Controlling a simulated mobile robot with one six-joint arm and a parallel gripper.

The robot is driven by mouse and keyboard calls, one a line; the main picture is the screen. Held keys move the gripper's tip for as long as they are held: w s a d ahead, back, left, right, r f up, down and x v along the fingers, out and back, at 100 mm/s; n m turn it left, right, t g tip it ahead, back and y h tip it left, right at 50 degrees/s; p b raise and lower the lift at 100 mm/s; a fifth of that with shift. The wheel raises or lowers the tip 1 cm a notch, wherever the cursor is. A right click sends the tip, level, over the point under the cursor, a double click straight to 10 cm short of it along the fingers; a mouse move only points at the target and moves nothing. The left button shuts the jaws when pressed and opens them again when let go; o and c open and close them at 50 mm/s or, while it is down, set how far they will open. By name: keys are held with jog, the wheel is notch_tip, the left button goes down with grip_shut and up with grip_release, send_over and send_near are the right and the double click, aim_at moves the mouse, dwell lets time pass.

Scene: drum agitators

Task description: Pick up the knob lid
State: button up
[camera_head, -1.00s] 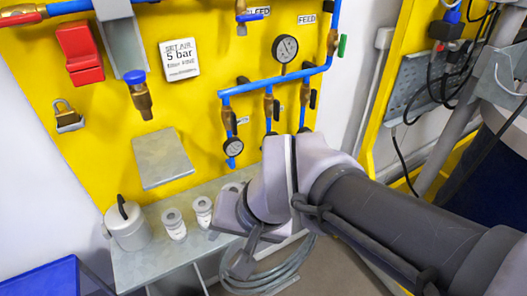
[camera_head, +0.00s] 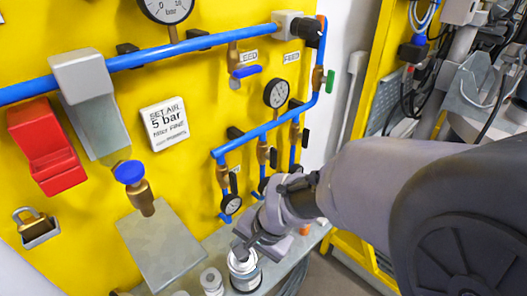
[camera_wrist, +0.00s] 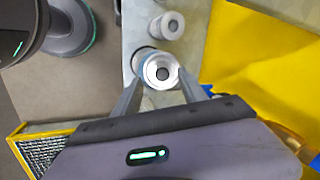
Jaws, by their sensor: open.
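A round silver lid with a dark centre, which looks like the knob lid (camera_wrist: 161,68), sits on a pale jar between my fingertips in the wrist view. My gripper (camera_wrist: 160,75) is open, with one finger on each side of the lid. I cannot tell whether the fingers touch it. In the head view the lidded jar (camera_head: 243,272) stands upright on the grey shelf, and my gripper (camera_head: 247,248) is right over its top, hiding part of it.
A smaller white jar (camera_head: 212,281) stands just left of the lidded jar; a white jar also shows in the wrist view (camera_wrist: 168,26). The grey shelf (camera_head: 220,240) runs below a yellow panel (camera_head: 85,215) with blue pipes (camera_head: 150,56), gauges and a tilted grey plate (camera_head: 158,245).

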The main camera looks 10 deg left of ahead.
jog(key=b+x, duration=0.1)
jog(key=x, duration=0.2)
jog(key=w+b+x, duration=0.1)
jog(key=x, duration=0.2)
jog(key=shift+w+d, duration=0.15)
jog(key=shift+r, duration=0.1)
grip_shut()
